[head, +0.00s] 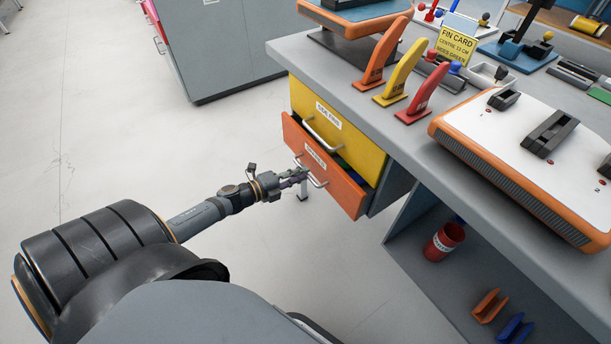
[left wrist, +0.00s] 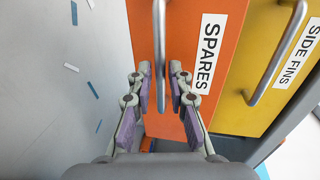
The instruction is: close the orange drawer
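The orange drawer (head: 342,186), labelled SPARES, is the lower drawer under the bench. It stands partly pulled out, with a dark gap and some contents showing behind its front. Its metal handle (left wrist: 160,45) shows in the left wrist view against the orange front (left wrist: 207,85). My left gripper (head: 303,173) is at this handle. In the left wrist view the left gripper (left wrist: 161,68) has its two fingers apart, one on each side of the handle bar. I cannot tell whether either finger touches it. My right gripper is in neither view.
The yellow drawer (head: 339,131), labelled SIDE FINS, is above the orange one and looks shut. Colored fins (head: 404,72) stand on the grey bench. An open shelf to the right holds a red can (head: 443,243). The floor (head: 110,120) at left is clear.

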